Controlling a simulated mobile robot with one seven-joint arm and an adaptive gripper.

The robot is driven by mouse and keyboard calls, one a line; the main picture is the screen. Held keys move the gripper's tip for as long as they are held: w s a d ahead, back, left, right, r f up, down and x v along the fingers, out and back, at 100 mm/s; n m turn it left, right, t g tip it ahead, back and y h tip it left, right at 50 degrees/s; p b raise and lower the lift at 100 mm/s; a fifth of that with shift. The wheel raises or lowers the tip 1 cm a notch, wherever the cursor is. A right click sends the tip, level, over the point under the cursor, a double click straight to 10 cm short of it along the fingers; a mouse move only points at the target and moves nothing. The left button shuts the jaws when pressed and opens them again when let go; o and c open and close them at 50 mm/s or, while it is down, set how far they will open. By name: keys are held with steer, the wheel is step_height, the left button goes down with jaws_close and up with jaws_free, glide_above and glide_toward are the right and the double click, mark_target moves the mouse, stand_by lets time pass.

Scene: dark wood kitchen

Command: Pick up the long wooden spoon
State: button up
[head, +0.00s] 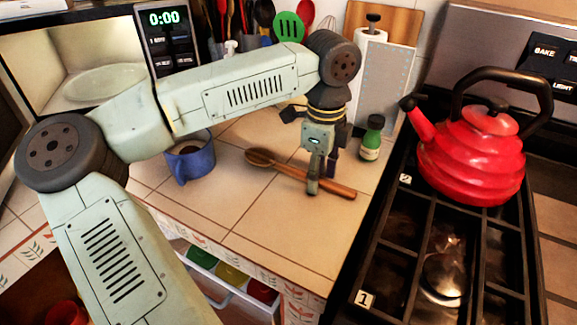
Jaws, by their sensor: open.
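The long wooden spoon (339,189) lies on the tiled counter (222,229). Its brown bowl is at the left and its handle runs right and toward the front. My gripper (319,188) is above the spoon and points down, with its fingers at the handle. One finger passes in front of the handle and hides a short part of it. The gripper is open. I cannot tell whether the fingers touch the spoon.
A paper towel roll (367,88) is at the back. A red kettle (472,150) sits on the stove at right. An open drawer (222,283) is below the counter.

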steer(key=shift+c, duration=0.2)
jaws_close()
stand_by(0.3)
steer(key=shift+r, duration=0.15)
